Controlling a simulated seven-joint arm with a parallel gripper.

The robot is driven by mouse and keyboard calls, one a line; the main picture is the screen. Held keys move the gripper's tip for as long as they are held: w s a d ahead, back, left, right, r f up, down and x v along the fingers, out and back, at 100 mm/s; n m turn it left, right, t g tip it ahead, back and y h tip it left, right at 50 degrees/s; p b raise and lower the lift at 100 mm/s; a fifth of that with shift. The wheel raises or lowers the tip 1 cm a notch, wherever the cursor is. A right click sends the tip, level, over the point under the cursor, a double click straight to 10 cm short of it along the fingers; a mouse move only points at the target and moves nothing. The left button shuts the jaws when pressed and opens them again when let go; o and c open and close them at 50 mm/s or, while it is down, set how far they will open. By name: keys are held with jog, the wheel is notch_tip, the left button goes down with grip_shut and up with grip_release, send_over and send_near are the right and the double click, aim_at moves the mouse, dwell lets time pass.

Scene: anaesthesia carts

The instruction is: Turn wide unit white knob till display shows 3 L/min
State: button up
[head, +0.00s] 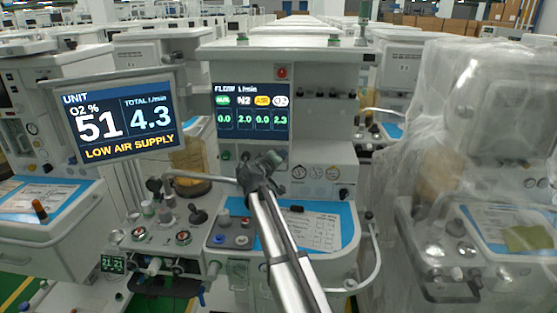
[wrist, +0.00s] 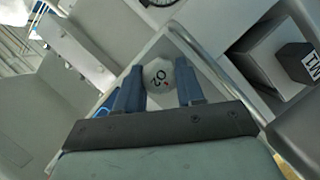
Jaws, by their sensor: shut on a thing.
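In the head view my gripper (head: 258,172) reaches the front of the wide unit and hides the knob. The flow display (head: 252,112) on that unit reads 0.0, 2.0, 0.0 and 2.3 from left to right. The 2.3 stands under the white O2 label.
A tilted monitor (head: 122,117) at left shows O2 51 %, total 4.3 and LOW AIR SUPPLY. A dark knob (wrist: 298,62) with a partly readable label is right of my fingers in the wrist view. A plastic-covered cart (head: 470,150) stands at right.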

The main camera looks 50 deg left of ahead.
jog(key=shift+w+a+r, duration=0.1)
jog(key=shift+a+r, duration=0.1)
dwell(0.3)
jog(key=o, duration=0.8)
jog(key=shift+f, duration=0.1)
jog(key=shift+d, duration=0.1)
jog(key=v, duration=1.3)
jog(key=shift+s+d, duration=0.1)
jog(key=shift+s, duration=0.3)
